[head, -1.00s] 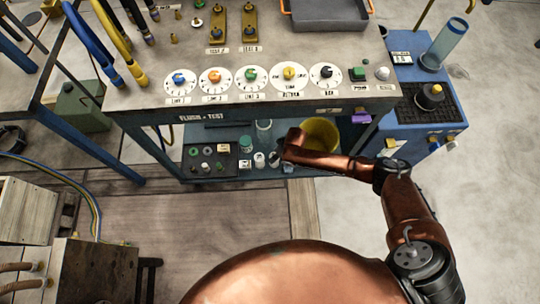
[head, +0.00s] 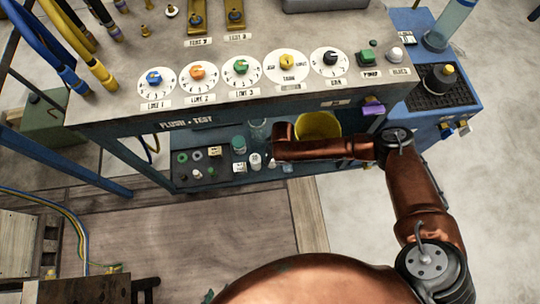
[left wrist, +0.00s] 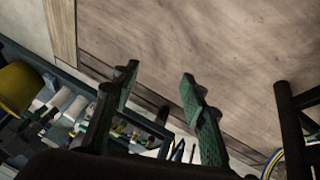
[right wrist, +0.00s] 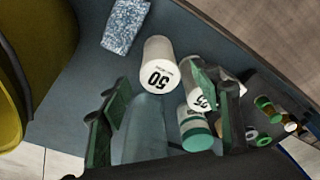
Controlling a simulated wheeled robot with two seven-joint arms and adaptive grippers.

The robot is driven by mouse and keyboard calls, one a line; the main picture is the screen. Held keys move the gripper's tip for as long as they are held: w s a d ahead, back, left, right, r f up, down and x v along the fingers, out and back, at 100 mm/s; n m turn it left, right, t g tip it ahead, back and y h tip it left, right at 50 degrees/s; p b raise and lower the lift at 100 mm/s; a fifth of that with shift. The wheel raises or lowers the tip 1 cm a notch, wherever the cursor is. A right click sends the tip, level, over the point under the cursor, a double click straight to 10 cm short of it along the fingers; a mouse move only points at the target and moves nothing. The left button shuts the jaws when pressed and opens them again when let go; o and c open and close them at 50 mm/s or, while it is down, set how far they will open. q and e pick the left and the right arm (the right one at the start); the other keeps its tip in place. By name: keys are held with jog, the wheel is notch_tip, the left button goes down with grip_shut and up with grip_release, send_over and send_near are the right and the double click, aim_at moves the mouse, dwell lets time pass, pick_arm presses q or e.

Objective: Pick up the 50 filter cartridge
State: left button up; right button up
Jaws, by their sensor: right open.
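The 50 filter cartridge (right wrist: 160,65) is a white cylinder marked "50" on the shelf under the bench. In the head view it is a small white piece (head: 271,163) below my right forearm. My right gripper (right wrist: 172,85) is open, with the cartridge ahead of and between its fingers, apparently not gripped. A white 25 cartridge (right wrist: 200,97) stands beside it, partly behind the right-hand finger. My right gripper is not clear in the head view. My left gripper (left wrist: 160,72) is open and empty, above the floor beside the shelf.
A clear bluish cylinder (right wrist: 148,130) and a teal-banded white jar (right wrist: 195,130) stand close between the fingers. A speckled packet (right wrist: 126,25) and yellow bucket (right wrist: 10,90) lie to the left. The bench top (head: 120,90) overhangs the shelf.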

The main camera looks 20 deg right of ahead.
notch_tip(320, 180, down, 2)
jog(key=shift+w+a+f+b, duration=0.1)
jog(key=shift+w+b, duration=0.05)
jog(key=shift+b, duration=0.45)
jog(key=shift+w+f+b, duration=0.15)
jog(key=shift+f+b, duration=0.2)
jog(key=shift+f, duration=0.15)
pick_arm(q)
jog(key=shift+t, duration=0.8)
jog(key=f, duration=0.2)
jog(key=w+f, duration=0.1)
jog(key=f, duration=0.1)
jog(key=shift+a, duration=0.15)
jog(key=shift+r, duration=0.1)
pick_arm(e)
jog(key=shift+r, duration=0.1)
jog(key=c, duration=1.3)
